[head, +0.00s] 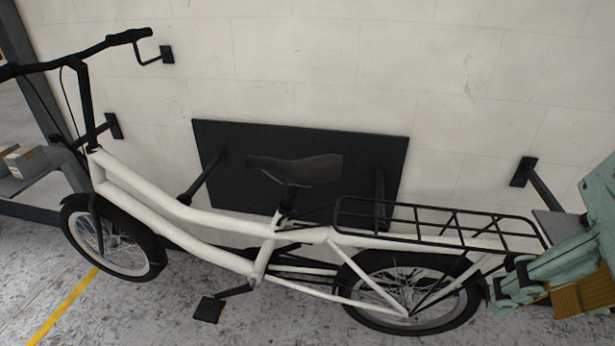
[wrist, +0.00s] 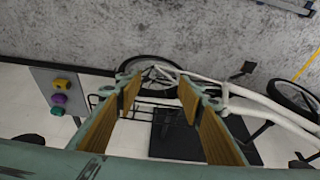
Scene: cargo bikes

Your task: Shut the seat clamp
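The white cargo bike (head: 225,222) stands along the wall, side-on in the head view, with a dark saddle (head: 295,168) on a short black post. The seat clamp area (head: 284,214) is a small dark shape where that post meets the white frame; the clamp lever's position is too small to tell. My gripper (head: 530,283) is at the far right in the head view, beyond the rear rack and well away from the saddle. In the wrist view my gripper (wrist: 160,92) has its two brown-padded fingers wide apart with nothing between them. The bike (wrist: 232,95) shows beyond the fingers.
A black rear rack (head: 440,222) lies between my gripper and the saddle. A black panel (head: 385,150) and black brackets (head: 525,172) are on the wall. A grey board (wrist: 58,105) with coloured knobs shows left in the wrist view. Floor is open in front of the bike.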

